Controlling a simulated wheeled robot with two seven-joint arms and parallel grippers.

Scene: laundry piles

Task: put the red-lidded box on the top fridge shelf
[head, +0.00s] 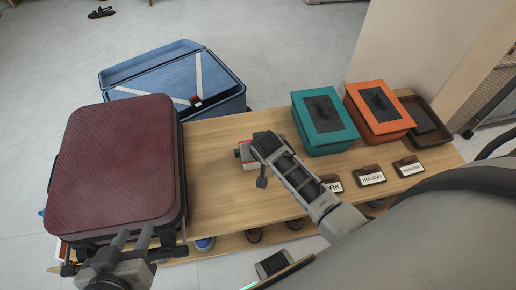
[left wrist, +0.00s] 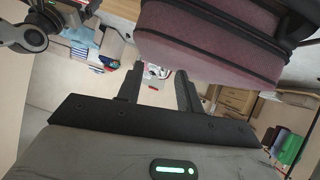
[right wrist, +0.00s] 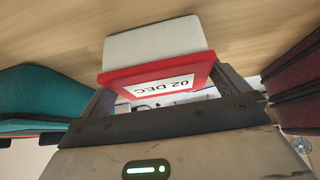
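The red-lidded box (head: 245,153) is a small white box on the wooden bench. In the right wrist view, its red lid (right wrist: 203,86) faces me and carries a label reading "02 DEC", upside down. My right gripper (head: 262,142) is at the box, partly covering it in the head view. In the right wrist view its fingers (right wrist: 163,92) are on both sides of the lid, very close to its edges; whether they grip it is unclear. My left gripper (head: 132,242) is in front of the maroon suitcase; its fingers are apart and empty in the left wrist view (left wrist: 158,85). No fridge shows.
A maroon suitcase (head: 118,165) fills the bench's left end, with an open blue suitcase (head: 175,85) behind it. Teal (head: 325,122) and orange (head: 380,110) boxes and a brown tray (head: 442,138) stand at right. Name tags (head: 370,176) line the front edge. Shoes (head: 204,244) sit below.

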